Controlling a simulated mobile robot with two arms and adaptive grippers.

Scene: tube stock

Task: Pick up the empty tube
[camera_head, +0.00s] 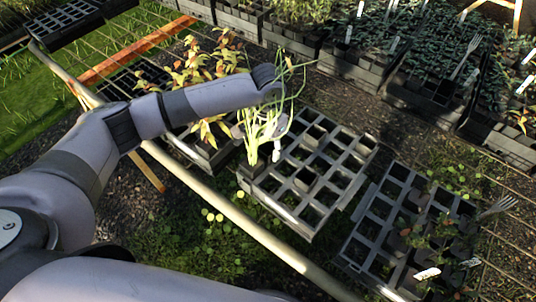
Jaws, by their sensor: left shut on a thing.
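A black tray (335,191) with a grid of mostly empty square cells lies near the middle. A dark tube that looks empty (307,179) sits in one of its cells. A tall green plant stands in a dark tube (249,173) at the tray's left corner. My left gripper (276,152) points down over the left part of the tray, just right of that plant, whose thin leaves partly cover it. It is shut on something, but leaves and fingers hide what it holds. My right gripper is out of view.
A tray of orange-leaved plants (195,150) stands to the left. A pale rail (244,224) runs diagonally in front. Full plant trays line the back.

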